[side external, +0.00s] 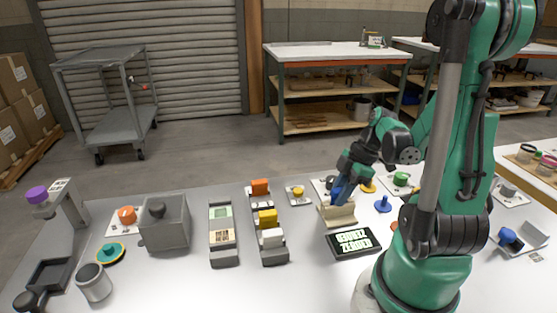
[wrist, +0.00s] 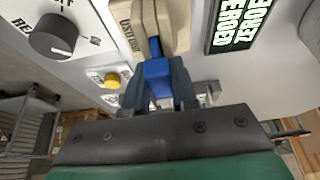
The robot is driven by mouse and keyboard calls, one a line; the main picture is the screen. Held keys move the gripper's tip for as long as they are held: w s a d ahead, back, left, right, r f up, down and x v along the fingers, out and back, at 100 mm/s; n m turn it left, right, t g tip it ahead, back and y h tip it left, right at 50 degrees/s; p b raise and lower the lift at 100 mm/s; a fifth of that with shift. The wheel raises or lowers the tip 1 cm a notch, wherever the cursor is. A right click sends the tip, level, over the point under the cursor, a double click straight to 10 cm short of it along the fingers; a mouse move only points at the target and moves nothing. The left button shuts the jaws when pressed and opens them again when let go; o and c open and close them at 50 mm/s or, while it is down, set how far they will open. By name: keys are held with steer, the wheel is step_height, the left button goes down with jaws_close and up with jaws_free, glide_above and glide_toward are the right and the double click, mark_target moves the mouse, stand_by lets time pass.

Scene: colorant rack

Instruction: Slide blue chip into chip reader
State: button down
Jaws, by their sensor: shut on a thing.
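The blue chip (wrist: 157,72) is between the fingers of my gripper (wrist: 158,88), which is shut on it. The cream chip reader (wrist: 143,30) is directly beyond the chip in the wrist view, with a dark slot line down its middle. The chip's far end meets the reader at the slot; I cannot tell how deep it sits. In the side view, my gripper (side external: 343,186) points down at the top of the reader (side external: 341,217), and the fingers mostly hide the chip.
A black display (side external: 353,242) with pale green text lies in front of the reader. A blue knob (side external: 383,204) is close on the right. A dark dial (wrist: 53,37) and yellow button (wrist: 112,80) are nearby.

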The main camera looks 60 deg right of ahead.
stand_by(0.3)
steer(key=shift+r, duration=1.4)
steer(key=shift+f, duration=1.5)
steer(key=shift+r, duration=1.5)
steer(key=shift+f, duration=1.5)
steer(key=shift+r, duration=0.1)
stand_by(0.4)
